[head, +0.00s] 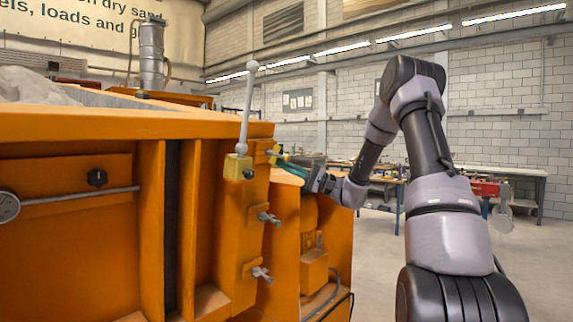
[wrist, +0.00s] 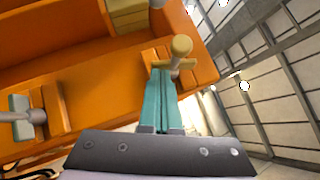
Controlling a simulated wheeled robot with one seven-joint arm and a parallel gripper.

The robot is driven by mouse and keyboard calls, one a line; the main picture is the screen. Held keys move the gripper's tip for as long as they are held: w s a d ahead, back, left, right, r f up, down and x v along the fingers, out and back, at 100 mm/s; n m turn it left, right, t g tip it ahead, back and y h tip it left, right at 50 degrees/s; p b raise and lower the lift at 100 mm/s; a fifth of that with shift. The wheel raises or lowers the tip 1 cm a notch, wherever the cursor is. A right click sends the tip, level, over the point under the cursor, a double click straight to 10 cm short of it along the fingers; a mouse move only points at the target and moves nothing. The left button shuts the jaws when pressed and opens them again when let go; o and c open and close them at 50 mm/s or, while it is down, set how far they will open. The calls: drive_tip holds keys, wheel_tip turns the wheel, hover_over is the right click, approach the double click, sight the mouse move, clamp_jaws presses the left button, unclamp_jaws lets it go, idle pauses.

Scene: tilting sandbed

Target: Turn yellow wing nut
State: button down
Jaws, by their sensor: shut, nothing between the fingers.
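The yellow wing nut (wrist: 181,48) sticks out from an orange block near the top of the wrist view. In the head view the yellow wing nut (head: 272,154) is small, at the upper right of the orange machine's post. My gripper (wrist: 161,74) has teal fingers, shut and empty, pointing at the block. The fingertips are right beside the nut's left side and stem in the picture; I cannot tell whether they touch it. In the head view my gripper (head: 284,164) reaches in from the right, and its tips are partly hard to make out.
Two grey wing nuts, an upper one (head: 268,218) and a lower one (head: 262,274), project from the same post. A grey lever (head: 246,115) rises from a yellow block (head: 238,167) just left of the yellow nut. Open floor (head: 375,260) lies to the right.

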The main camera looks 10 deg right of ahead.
drive_tip(key=m+t+y, duration=0.1)
drive_tip(key=m, duration=0.1)
drive_tip(key=a+m+t, duration=0.1)
drive_tip(key=m+t, duration=0.1)
drive_tip(key=m, duration=0.1)
drive_tip(key=s+m+t+y, duration=0.1)
drive_tip(key=m+t, duration=0.1)
drive_tip(key=shift+a+f+y, duration=0.3)
drive_tip(key=shift+f, duration=0.1)
drive_tip(key=shift+s+a, duration=0.2)
drive_tip(key=shift+a, duration=0.1)
drive_tip(key=shift+s+a, duration=0.25)
drive_tip(key=shift+a, duration=0.1)
